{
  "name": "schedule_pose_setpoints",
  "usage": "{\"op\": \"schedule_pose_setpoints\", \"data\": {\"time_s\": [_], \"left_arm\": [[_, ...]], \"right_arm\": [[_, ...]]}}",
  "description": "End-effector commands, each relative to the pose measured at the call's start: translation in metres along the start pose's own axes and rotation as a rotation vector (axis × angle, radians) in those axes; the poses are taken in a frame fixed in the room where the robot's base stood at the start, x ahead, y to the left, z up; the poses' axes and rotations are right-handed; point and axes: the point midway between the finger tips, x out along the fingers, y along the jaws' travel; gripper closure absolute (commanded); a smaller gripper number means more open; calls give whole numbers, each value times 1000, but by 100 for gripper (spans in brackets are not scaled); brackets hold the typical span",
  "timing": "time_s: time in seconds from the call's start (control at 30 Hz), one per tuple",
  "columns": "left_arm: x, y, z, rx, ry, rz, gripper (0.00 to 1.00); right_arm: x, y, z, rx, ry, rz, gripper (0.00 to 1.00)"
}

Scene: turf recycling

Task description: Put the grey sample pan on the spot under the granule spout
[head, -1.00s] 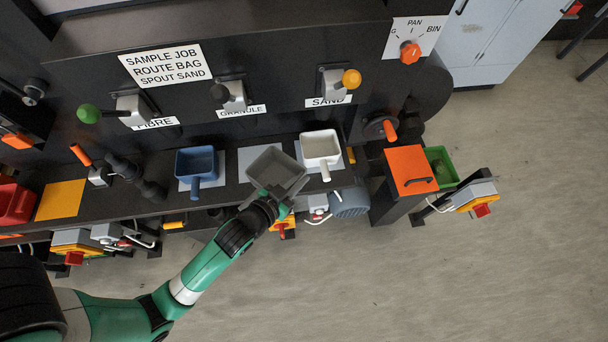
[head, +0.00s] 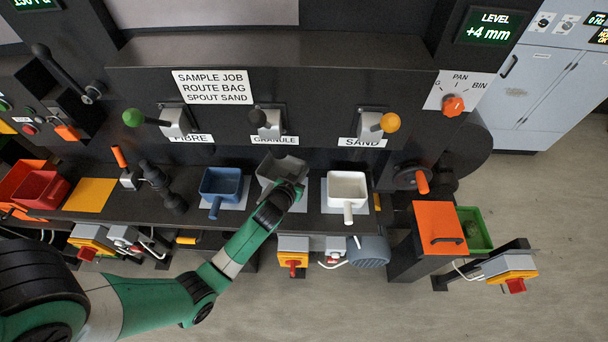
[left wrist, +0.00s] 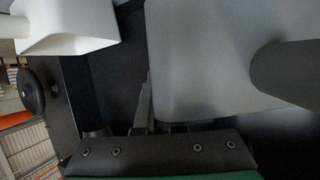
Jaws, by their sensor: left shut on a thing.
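The grey sample pan (head: 281,168) is in the row between the blue and white pans, below the GRANULE label (head: 274,140). It also fills much of the left wrist view (left wrist: 205,60). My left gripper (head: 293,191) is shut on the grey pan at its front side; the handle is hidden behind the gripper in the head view. The pale spot beneath is almost fully covered by pan and gripper, so I cannot tell whether the pan touches it. My right gripper is not in view.
A blue pan (head: 221,184) stands close on the left and a white pan (head: 347,188) close on the right, which also shows in the left wrist view (left wrist: 75,22). Lever handles stick out above. An orange-lidded box (head: 439,226) stands at the right.

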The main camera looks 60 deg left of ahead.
Motion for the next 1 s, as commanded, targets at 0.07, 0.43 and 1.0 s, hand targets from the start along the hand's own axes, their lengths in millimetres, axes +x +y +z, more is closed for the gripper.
{"op": "schedule_pose_setpoints", "data": {"time_s": [0.07,0.43,1.0], "left_arm": [[0,0,0,0,3,1,100],[12,2,30,0,2,1,100],[30,5,74,0,3,1,100]], "right_arm": [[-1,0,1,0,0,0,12],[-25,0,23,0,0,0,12],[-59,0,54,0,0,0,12]]}}
